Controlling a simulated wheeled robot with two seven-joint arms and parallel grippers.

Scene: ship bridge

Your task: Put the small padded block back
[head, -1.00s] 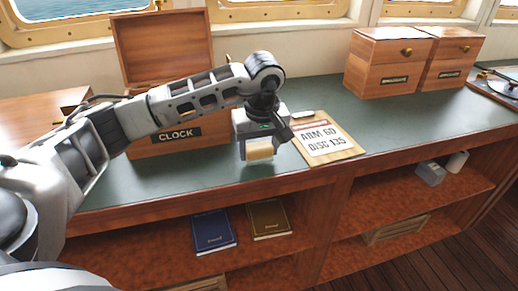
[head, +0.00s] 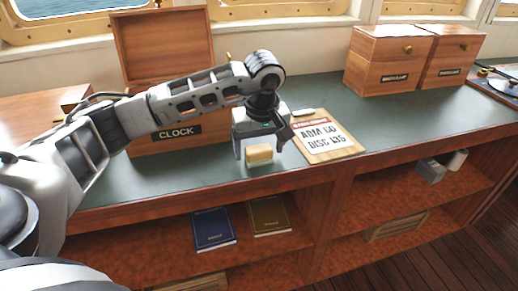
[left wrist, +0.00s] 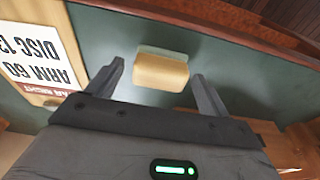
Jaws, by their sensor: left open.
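The small padded block (head: 260,154) has a tan top and a pale lower edge. It rests on the green desk top near the front edge. It also shows in the left wrist view (left wrist: 160,72), beyond and between the fingertips. My left gripper (head: 262,150) is open, with its fingers pointing down around the block's place. In the left wrist view the gripper (left wrist: 158,78) has its two fingers spread wide, one to each side of the block, with gaps between. My right gripper is not in view.
A wooden box labelled CLOCK (head: 165,143) with a raised lid stands behind my left arm. A clipboard (head: 326,136) reading ARM 60 DISC 135 lies right of the gripper. Two drawer boxes (head: 385,76) stand at the back right. Books (head: 213,228) lie on the shelf below.

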